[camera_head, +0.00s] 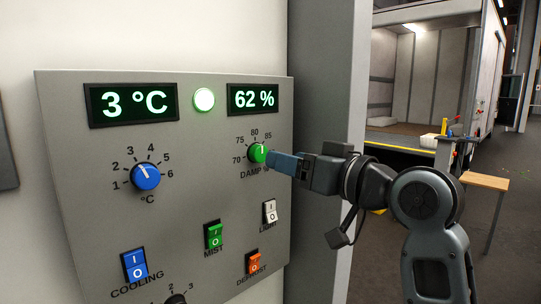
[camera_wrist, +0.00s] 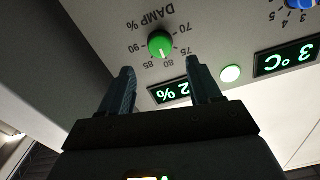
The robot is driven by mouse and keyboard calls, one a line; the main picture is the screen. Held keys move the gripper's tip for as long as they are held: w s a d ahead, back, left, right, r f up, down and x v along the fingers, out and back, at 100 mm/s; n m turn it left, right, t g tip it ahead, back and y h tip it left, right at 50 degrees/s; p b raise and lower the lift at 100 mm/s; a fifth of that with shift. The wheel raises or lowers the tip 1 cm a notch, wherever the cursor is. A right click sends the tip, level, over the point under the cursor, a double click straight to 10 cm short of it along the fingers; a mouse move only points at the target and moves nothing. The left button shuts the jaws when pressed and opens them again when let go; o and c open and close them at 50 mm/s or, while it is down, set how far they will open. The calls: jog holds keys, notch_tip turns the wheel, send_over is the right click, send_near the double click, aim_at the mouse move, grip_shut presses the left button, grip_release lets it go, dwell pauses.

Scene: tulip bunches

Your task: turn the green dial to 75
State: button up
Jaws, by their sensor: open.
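The green dial (camera_head: 257,153), labelled DAMP %, sits at the upper right of a grey control panel (camera_head: 215,175). The 75 mark lies to the left of 80 in the head view. My gripper (camera_head: 274,161) is level with the dial, just in front of it. In the wrist view my gripper (camera_wrist: 160,65) has its two fingers apart and empty, with the dial beyond the gap between them. I see no contact with the dial.
A blue °C dial (camera_head: 146,176) is to the left. The displays read 3 °C (camera_head: 132,103) and 62 % (camera_head: 253,97), with a lit lamp (camera_head: 204,99) between them. A white LIGHT switch (camera_head: 270,212) and a green MIST switch (camera_head: 213,236) sit below the green dial.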

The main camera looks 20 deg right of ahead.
aim_at(262, 154)
jog(key=p+x, duration=0.1)
jog(key=x, duration=0.5)
jog(key=shift+w+a, duration=0.1)
jog(key=shift+w, duration=0.25)
jog(key=shift+c, duration=0.3)
jog(key=c, duration=1)
jog(key=shift+f, duration=0.1)
jog(key=n+b, duration=0.3)
jog(key=n, duration=0.2)
jog(key=shift+f, duration=0.1)
jog(key=shift+a+n+b, duration=0.1)
jog(key=shift+n+b, duration=1.4)
jog(key=shift+n, duration=0.8)
